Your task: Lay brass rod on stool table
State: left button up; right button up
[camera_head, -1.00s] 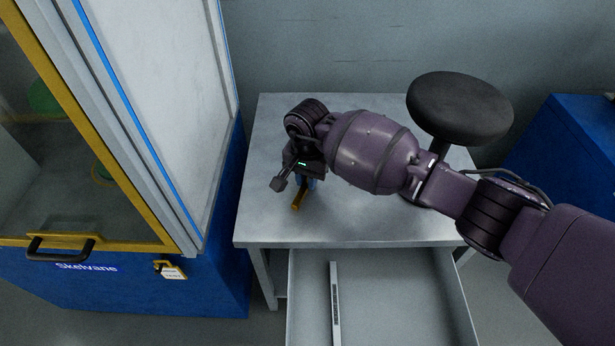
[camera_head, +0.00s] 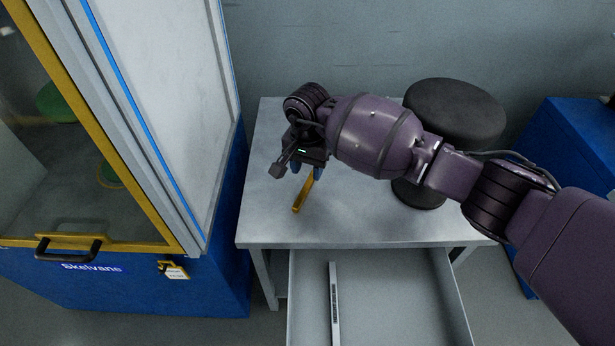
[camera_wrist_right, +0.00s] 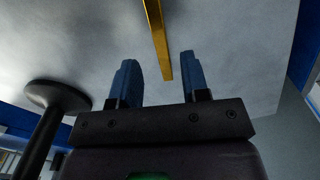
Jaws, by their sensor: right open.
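The brass rod (camera_head: 303,195) is a slim yellow-gold bar. It lies on the grey metal table (camera_head: 360,225) with the black stool on it, near the left front part of the top. My right gripper (camera_head: 306,171) is above the table at the rod's far end, with its blue fingers apart. In the right wrist view, the rod (camera_wrist_right: 157,35) runs toward the gap between the blue fingers (camera_wrist_right: 158,68) and no finger touches it. My left gripper is not in view.
The black round stool (camera_head: 455,108) stands on the right part of the table. An open drawer (camera_head: 400,300) below the front edge holds a thin pale strip (camera_head: 334,300). A blue cabinet with a yellow-framed window (camera_head: 130,236) stands left, another blue cabinet (camera_head: 560,155) right.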

aim_at(307, 184)
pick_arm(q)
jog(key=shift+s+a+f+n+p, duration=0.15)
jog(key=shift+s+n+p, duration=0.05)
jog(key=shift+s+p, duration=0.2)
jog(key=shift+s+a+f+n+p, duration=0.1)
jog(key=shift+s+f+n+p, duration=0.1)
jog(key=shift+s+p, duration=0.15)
pick_arm(e)
notch_tip(307, 184, up, 7)
jog(key=shift+r, duration=0.15)
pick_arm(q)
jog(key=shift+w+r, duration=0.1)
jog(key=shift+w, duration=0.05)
